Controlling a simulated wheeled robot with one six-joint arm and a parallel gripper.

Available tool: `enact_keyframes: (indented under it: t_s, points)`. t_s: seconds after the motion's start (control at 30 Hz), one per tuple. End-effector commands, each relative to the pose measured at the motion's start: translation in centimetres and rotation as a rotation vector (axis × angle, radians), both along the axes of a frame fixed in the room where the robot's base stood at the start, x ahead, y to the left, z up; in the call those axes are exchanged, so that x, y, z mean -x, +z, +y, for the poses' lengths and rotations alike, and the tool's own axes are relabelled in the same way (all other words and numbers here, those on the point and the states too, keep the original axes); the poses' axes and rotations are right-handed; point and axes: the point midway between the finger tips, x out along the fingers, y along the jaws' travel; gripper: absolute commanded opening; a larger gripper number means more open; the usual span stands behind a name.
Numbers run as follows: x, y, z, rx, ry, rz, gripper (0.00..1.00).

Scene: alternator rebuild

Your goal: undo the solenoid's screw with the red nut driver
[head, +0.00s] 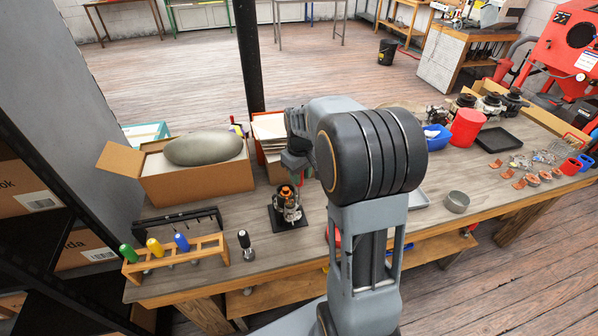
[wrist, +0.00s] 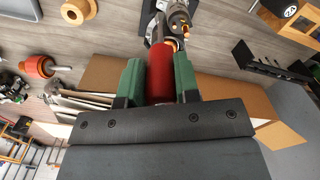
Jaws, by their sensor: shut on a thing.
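My gripper (wrist: 158,72) is shut on the red nut driver (wrist: 160,83), its green fingers on either side of the red handle. The driver's shaft runs from the handle toward the metal assembly (wrist: 178,17) at the top of the wrist view. In the head view this assembly (head: 288,207) stands on a black base, with copper-orange parts at its top and my wrist just above it. The driver's tip is at or very near the assembly; I cannot tell whether it is seated on the screw. The solenoid's screw is hidden.
A wooden rack (head: 178,258) holds green, yellow and blue drivers at the front left. A black-handled tool (head: 245,243) stands beside it. An open cardboard box (head: 190,184) with a grey rounded object lies behind. A round metal bowl (head: 457,201) sits to the right.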

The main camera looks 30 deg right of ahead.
Motion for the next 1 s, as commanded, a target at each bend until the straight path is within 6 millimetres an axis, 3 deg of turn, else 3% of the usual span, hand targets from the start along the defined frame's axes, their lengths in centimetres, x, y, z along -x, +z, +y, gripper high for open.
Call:
enact_keyframes:
  t_s: [0.37, 1.0]
  points:
    - [-0.08, 0.04, 0.22, 0.0, -0.061, -0.001, 0.07]
    - [-0.35, 0.06, 0.66, 0.0, -1.154, -0.002, 0.07]
